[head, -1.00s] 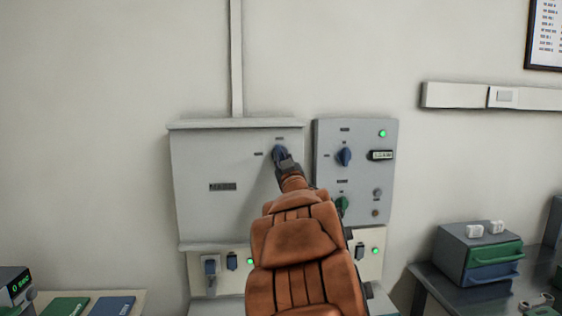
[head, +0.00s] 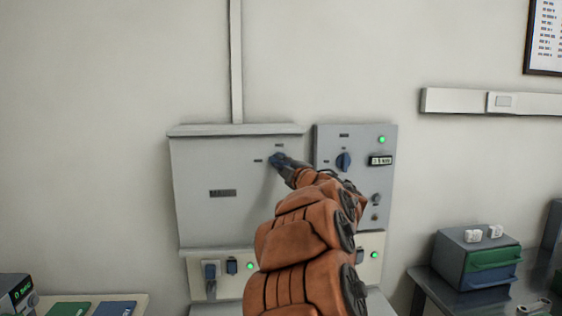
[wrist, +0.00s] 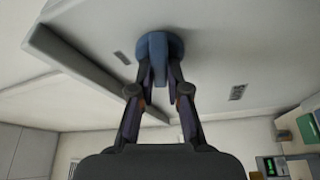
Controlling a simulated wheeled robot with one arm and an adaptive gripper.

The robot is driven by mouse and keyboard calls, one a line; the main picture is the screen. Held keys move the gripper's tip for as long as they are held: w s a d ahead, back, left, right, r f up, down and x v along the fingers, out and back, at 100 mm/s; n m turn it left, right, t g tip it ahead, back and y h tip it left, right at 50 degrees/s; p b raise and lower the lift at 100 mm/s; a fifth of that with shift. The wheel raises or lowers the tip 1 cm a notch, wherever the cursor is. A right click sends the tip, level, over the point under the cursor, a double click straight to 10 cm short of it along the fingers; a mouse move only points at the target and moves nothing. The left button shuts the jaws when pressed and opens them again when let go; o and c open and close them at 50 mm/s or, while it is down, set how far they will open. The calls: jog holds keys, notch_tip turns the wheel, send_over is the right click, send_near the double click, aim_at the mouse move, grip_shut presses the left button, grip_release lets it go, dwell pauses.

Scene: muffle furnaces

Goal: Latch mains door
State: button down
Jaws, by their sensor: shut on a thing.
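The mains door (head: 215,165) is a flat grey panel on the wall cabinet and lies flush, with a small dark label plate. Its round blue latch knob (head: 277,159) sits near the upper right side, with small markings above it and to its left. My gripper (head: 284,163) reaches it from the lower right. In the wrist view the fingers (wrist: 156,78) are closed on the raised grip of the blue knob (wrist: 154,46), one on each side. In the head view my fingers partly cover the knob, so its exact angle is unclear there.
A grey control panel (head: 329,188) with a blue dial (head: 344,161), a green lamp and a display stands close on the right; my arm covers its lower left. Sockets (head: 210,271) sit below the door. A drawer box (head: 478,259) stands on the right bench.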

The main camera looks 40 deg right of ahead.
jog(key=shift+n+g+y+p, duration=0.4)
jog(key=shift+n+g+p, duration=0.25)
jog(key=shift+n, duration=1.05)
jog(key=c, duration=1.1)
grip_release()
jog(key=shift+c, duration=0.2)
jog(key=v, duration=1.2)
